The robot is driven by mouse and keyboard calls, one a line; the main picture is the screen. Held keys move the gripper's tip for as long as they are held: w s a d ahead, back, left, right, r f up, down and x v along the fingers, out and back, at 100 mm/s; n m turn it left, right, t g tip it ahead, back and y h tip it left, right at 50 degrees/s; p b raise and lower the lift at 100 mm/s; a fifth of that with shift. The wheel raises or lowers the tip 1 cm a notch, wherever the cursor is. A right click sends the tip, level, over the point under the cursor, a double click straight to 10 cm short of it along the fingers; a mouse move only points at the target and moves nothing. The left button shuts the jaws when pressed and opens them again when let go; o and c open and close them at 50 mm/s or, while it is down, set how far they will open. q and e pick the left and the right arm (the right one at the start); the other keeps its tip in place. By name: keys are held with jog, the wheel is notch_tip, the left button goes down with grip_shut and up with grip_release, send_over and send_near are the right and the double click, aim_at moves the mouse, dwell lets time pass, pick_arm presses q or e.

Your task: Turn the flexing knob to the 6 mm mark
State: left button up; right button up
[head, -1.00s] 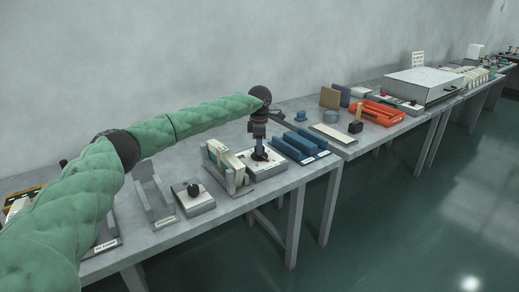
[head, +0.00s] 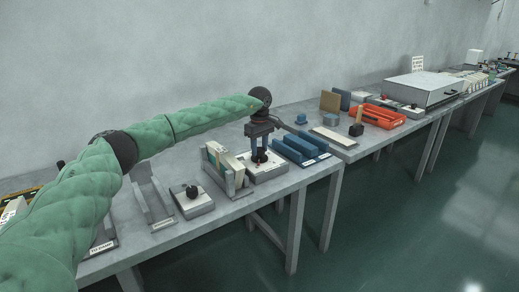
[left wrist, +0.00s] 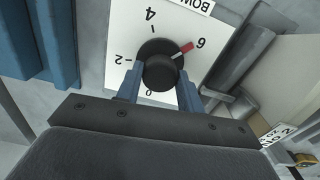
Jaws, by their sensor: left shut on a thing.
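The flexing knob (left wrist: 160,62) is round and black with a red pointer. It sits on a white dial plate (left wrist: 112,55) marked 0, 2, 4 and 6. In the left wrist view the red pointer points at or very close to the 6; the exact tick is hard to make out. My left gripper (left wrist: 160,78) is shut on the knob, with a blue finger on each side. In the head view my left gripper (head: 260,152) reaches down from above onto the dial unit (head: 270,170). My right gripper is not in view.
A rack of upright plates (head: 226,172) stands just left of the dial unit. Blue bars (head: 300,148) lie close on its right. Another knob box (head: 192,202) sits farther left. An orange tray (head: 378,117) is farther right.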

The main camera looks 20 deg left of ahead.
aim_at(259, 149)
pick_arm(q)
jog(key=shift+m, duration=0.6)
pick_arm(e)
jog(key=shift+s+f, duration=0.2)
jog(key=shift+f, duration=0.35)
pick_arm(q)
jog(key=o, duration=1)
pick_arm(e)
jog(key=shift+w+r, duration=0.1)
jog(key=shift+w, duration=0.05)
pick_arm(q)
jog(key=shift+r, duration=0.1)
jog(key=shift+r, duration=0.55)
notch_tip(259, 149, up, 6)
jog(key=shift+f+b, duration=0.1)
jog(key=shift+b, duration=0.35)
jog(key=shift+r, duration=0.35)
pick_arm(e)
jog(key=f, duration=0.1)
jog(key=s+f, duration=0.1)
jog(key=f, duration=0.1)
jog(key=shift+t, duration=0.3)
